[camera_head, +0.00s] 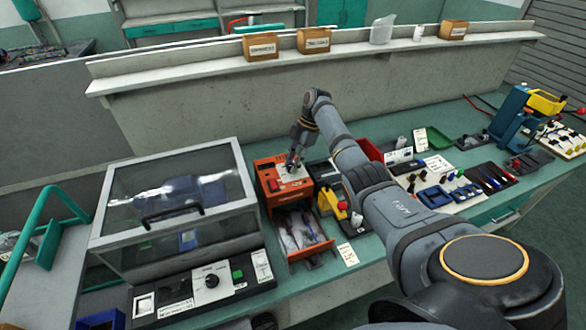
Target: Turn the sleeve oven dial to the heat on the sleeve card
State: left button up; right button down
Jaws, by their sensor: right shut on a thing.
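The orange box (267,181), which looks like the sleeve oven, stands on the green bench at the picture's middle. It has a pale panel on top and an open tray (316,251) with long items at its front. My right gripper (292,166) is down at that top panel, shut on what looks like the dial. The fingers hide the dial, so its setting cannot be read. A small pale card (348,254) with writing, perhaps the sleeve card, lies right of the tray; its text is too small to read. My left gripper is out of view.
A clear-lidded chamber (125,242) with a grey-blue device stands left of the orange box; its front panel has another black knob (212,281). Yellow and red items (331,204) sit close on the right. Trays and tools fill the bench's right. A shelf (205,76) runs behind.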

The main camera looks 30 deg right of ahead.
jog(key=shift+n+b, duration=0.35)
jog(key=shift+n, duration=0.05)
jog(key=c, duration=1.1)
grip_release()
jog(key=shift+c, duration=0.2)
jog(key=v, duration=1.2)
jog(key=shift+w, duration=0.25)
jog(key=shift+r, duration=0.1)
